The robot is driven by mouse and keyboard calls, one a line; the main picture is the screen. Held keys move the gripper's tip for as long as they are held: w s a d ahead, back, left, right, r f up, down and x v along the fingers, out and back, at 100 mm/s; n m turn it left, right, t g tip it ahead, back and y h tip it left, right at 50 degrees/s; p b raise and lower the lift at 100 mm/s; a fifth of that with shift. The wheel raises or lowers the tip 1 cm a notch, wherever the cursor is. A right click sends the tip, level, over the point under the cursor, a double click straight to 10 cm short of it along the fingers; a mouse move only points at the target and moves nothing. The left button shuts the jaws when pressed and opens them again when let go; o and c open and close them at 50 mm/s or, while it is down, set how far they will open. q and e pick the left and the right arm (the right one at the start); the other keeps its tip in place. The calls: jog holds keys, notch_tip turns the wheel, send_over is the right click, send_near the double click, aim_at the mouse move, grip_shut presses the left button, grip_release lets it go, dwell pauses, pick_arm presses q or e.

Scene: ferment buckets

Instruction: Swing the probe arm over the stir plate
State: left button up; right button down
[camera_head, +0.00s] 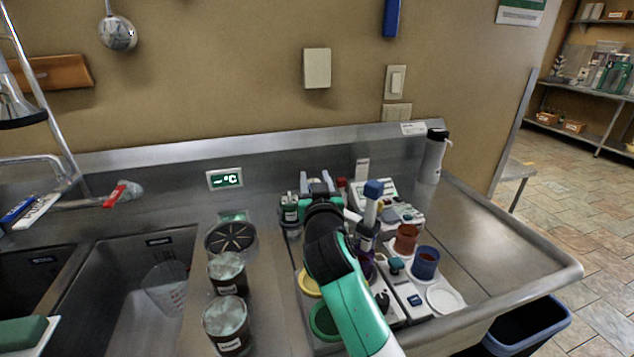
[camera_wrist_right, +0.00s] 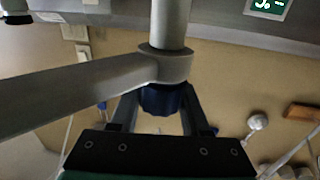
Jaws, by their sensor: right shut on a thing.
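My right gripper (camera_head: 320,185) is in the middle of the counter, seen from behind, with my forearm covering part of the equipment. In the right wrist view my right gripper (camera_wrist_right: 160,115) is shut on a dark blue knob (camera_wrist_right: 160,99) at the end of a grey post (camera_wrist_right: 171,22). The grey probe arm (camera_wrist_right: 75,95) runs out to the left from a collar on this post. In the head view a blue-headed upright piece (camera_head: 373,189) stands just right of the gripper; it may be the probe. I cannot tell which unit is the stir plate. My left gripper is not in view.
Red-brown (camera_head: 405,238) and blue (camera_head: 426,262) cups, a white disc (camera_head: 444,298) and small instruments crowd the right side. Lidded dark jars (camera_head: 227,273) stand left of my arm, beside the sink (camera_head: 125,300). The steel counter (camera_head: 490,255) is clear at far right.

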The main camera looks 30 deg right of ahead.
jog(key=shift+c, duration=1.8)
grip_release()
jog(key=v, duration=0.4)
jog(key=shift+s+a, duration=0.15)
jog(key=shift+s, duration=0.15)
jog(key=p+v, duration=0.5)
jog(key=v, duration=0.2)
jog(key=shift+p, duration=0.35)
jog(key=shift+f, duration=0.1)
